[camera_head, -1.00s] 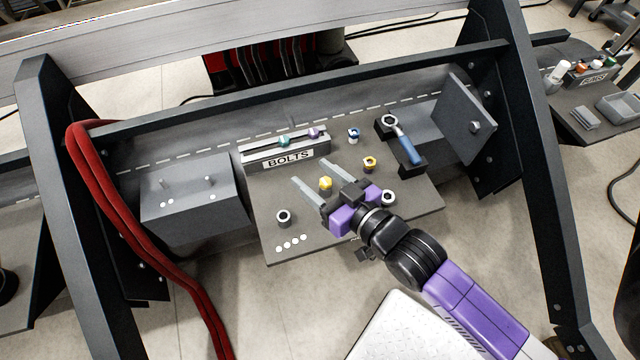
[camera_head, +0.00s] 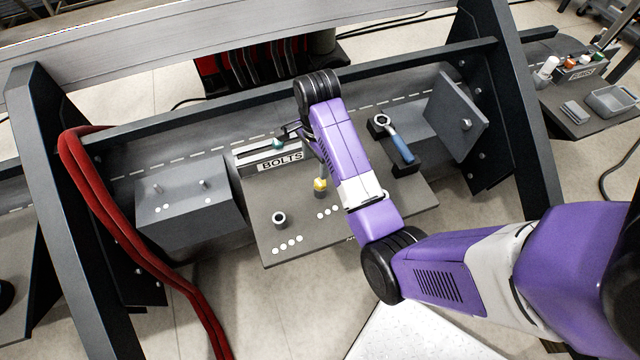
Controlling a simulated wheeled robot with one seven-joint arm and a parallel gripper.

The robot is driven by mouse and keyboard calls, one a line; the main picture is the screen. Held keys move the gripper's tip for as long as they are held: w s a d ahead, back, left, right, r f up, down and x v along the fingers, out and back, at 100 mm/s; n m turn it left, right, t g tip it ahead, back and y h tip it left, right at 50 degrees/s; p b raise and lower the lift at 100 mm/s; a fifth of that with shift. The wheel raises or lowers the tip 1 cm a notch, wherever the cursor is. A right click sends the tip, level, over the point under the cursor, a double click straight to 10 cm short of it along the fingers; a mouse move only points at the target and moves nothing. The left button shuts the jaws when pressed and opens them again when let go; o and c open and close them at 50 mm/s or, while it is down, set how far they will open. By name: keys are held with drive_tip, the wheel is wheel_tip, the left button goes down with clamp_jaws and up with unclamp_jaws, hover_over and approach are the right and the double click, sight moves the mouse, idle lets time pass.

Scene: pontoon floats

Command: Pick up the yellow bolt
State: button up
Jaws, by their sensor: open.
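The other finger is hidden. The jaws are open and the bolt is not held.
A dark nut or socket (camera_head: 279,219) stands left on the plate, near rows of white dots. A teal bolt (camera_head: 278,143) sits on the rack. A blue-handled wrench (camera_head: 398,145) lies on a dark holder at right. Red hoses (camera_head: 130,220) hang at left.

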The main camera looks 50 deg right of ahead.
sight(320, 182)
drive_tip(key=shift+s+a+f+m+g, duration=0.2)
drive_tip(key=shift+s+a+m+g, duration=0.1)
drive_tip(key=shift+s, duration=0.15)
drive_tip(key=shift+s+f, duration=0.1)
drive_tip(key=shift+f, duration=0.25)
drive_tip(key=shift+s+d+f+p, duration=0.15)
drive_tip(key=shift+f+p, duration=0.1)
drive_tip(key=shift+f, duration=1.5)
drive_tip(key=shift+w+d+f+p, duration=0.15)
drive_tip(key=shift+f+p, duration=0.1)
drive_tip(key=shift+f, duration=1.5)
drive_tip(key=shift+s, duration=0.1)
clamp_jaws()
